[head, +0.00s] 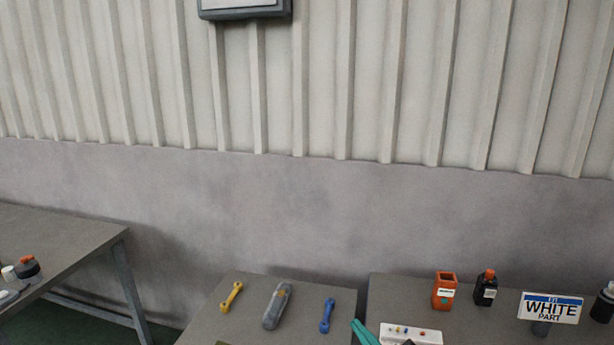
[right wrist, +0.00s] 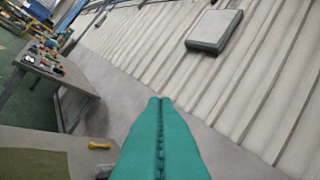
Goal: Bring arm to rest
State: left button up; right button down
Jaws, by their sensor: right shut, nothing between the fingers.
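My right gripper (head: 364,332) shows at the bottom edge of the head view as green fingertips, just right of the blue wrench. In the right wrist view its two green fingers (right wrist: 159,104) lie pressed together, shut with nothing between them. They point toward the corrugated wall, and no object touches them. My left gripper shows in neither view.
A middle table (head: 205,320) bears a yellow wrench (head: 231,297), a grey tool (head: 277,306) and a blue wrench (head: 327,316). The right table (head: 460,322) holds an orange container (head: 444,291), a black bottle (head: 486,288) and a sign (head: 550,307). Another table (head: 70,250) stands left.

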jog(key=s+d+f+m+g+h, duration=0.3)
jog(key=s+d+f+m+h, duration=0.3)
jog(key=d+f+m+h, duration=0.55)
jog(key=s+f+g, duration=0.5)
jog(key=s+g, duration=0.1)
jog(key=s, duration=0.4)
jog(key=s+f+g, duration=0.4)
jog(key=s+g, duration=0.1)
jog(key=s, duration=0.5)
notch_tip(320, 180, down, 31)
jog(key=s+g+b, duration=0.1)
jog(key=b, duration=0.3)
jog(key=s+d+f+g+b, duration=0.1)
jog(key=s+d+f+b, duration=0.1)
jog(key=s+f, duration=1.4)
notch_tip(320, 180, down, 3)
jog(key=shift+s+r+g+b, duration=0.15)
jog(key=shift+g+b, duration=0.15)
jog(key=shift+b, duration=0.4)
